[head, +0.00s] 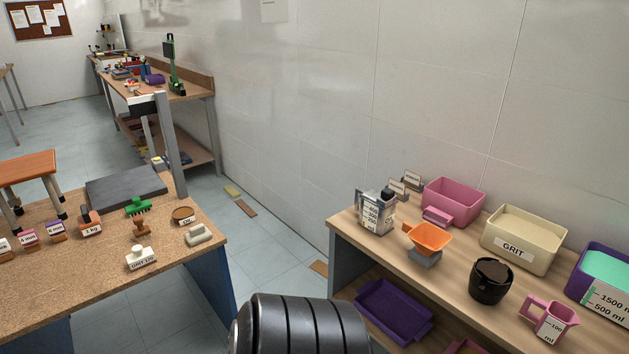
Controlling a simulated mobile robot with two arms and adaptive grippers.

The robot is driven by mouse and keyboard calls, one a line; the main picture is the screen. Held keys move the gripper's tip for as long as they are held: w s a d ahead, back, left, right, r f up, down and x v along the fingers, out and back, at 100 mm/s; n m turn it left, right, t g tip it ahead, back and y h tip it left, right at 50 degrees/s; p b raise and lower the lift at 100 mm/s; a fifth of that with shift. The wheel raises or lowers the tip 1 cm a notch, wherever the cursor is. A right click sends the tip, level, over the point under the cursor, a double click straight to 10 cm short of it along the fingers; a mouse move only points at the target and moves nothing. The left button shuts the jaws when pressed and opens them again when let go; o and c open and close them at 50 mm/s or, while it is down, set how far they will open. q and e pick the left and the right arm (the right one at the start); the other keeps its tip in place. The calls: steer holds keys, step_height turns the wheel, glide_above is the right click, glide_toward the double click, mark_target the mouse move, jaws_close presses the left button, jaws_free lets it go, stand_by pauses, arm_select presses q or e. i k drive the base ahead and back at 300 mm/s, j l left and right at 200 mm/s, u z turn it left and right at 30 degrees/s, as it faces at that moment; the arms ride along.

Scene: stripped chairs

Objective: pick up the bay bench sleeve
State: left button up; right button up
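I cannot tell which thing is the bay bench sleeve; nothing in view is clearly a sleeve. Two near benches show. The left bench (60,300) holds small labelled blocks, a green brush (138,206), a dark grey slab (125,186) and a pale block (199,235). The right bench (455,262) holds a clear measuring jug (376,215), an orange funnel (430,237) over a grey base, a black round pot (491,281) and a pink jug (548,318). Neither gripper's fingers show.
A pink bin (454,201), a cream GRIT bin (520,240) and a purple bin (600,283) line the wall. A purple tray (393,311) sits on the lower shelf. A cluttered bench (197,101) stands farther back. Open floor (265,240) lies between the benches.

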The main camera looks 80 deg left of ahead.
mark_target(497, 277)
steer(key=u, duration=1.45)
